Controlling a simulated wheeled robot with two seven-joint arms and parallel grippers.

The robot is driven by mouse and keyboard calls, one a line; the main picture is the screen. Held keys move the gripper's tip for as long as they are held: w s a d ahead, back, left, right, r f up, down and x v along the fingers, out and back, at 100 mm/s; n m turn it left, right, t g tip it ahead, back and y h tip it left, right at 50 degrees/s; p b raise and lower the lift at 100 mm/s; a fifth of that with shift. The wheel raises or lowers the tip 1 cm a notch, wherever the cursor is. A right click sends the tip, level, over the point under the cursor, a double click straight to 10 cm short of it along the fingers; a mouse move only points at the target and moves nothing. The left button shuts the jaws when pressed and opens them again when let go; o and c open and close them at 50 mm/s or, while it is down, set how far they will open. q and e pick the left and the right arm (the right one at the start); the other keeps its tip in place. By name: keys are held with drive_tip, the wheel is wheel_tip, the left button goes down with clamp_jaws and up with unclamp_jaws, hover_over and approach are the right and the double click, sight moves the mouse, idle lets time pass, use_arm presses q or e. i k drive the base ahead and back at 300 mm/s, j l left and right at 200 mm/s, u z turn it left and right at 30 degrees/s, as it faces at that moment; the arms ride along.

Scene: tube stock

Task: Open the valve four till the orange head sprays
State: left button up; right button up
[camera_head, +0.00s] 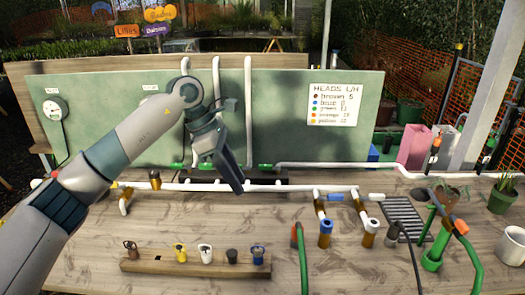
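My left gripper (230,168) is dark and points down in front of the green panel, by the vertical white pipes. Its fingers overlap in this view, so I cannot tell whether they are open or hold anything. Green valve-like fittings (265,166) sit at the pipe bottoms; the gripper partly hides this area. No number four can be read on any of them. An orange piece (461,227) sits on a green hose at the right, but I cannot tell if it is the orange head. No spray shows. My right gripper is not in view.
A sign (332,104) lists heads by colour. A wooden block (150,265) holds several coloured heads at the front left. White pipe (270,188) with branches crosses the wooden table. Hoses, a drain grate (397,209), plant pots and a white mug (512,246) crowd the right.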

sight(268, 167)
drive_tip(key=i, duration=1.05)
